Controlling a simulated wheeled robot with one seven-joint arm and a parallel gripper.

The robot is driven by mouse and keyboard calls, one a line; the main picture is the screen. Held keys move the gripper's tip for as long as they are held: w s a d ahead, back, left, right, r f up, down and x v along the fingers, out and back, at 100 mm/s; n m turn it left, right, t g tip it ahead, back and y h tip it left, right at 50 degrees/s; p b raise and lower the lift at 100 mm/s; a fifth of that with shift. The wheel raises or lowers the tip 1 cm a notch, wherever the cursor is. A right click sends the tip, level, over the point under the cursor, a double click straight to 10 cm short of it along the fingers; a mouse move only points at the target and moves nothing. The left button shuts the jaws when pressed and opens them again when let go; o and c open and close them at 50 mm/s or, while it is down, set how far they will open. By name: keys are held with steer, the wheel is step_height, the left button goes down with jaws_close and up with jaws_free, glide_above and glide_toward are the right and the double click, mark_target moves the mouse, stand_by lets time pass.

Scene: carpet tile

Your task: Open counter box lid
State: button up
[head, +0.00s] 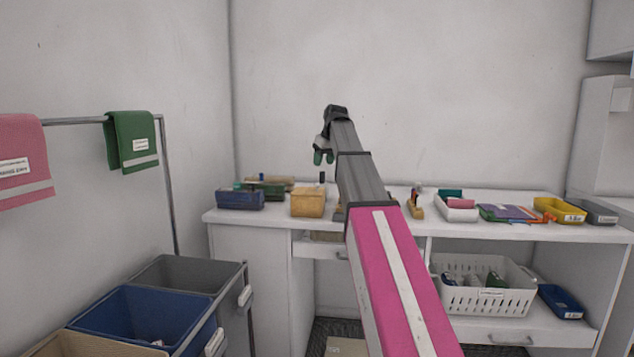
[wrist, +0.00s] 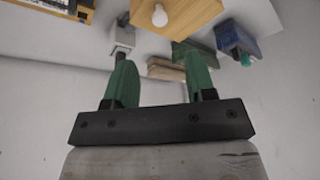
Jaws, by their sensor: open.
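A light wooden box (head: 307,204) stands on the white counter (head: 375,224), left of my arm. I take it to be the counter box, and it looks closed. In the wrist view, which shows the counter upside down, a wooden box (wrist: 185,14) with a pale round knob (wrist: 159,16) is at the top edge, partly cut off. My gripper (head: 323,155) is raised in the air above the back of the counter, near the wall. Its green fingers (wrist: 158,62) are apart with nothing between them. It is apart from the box.
A blue box (head: 240,200) and a green box (head: 265,189) stand left of the wooden box. A white tray (head: 458,213), a yellow tray (head: 560,211) and small items lie on the right. A white basket (head: 483,297) is below. Bins stand at lower left.

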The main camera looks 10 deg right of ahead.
mark_target(318, 184)
steer(key=x, duration=1)
jaws_close()
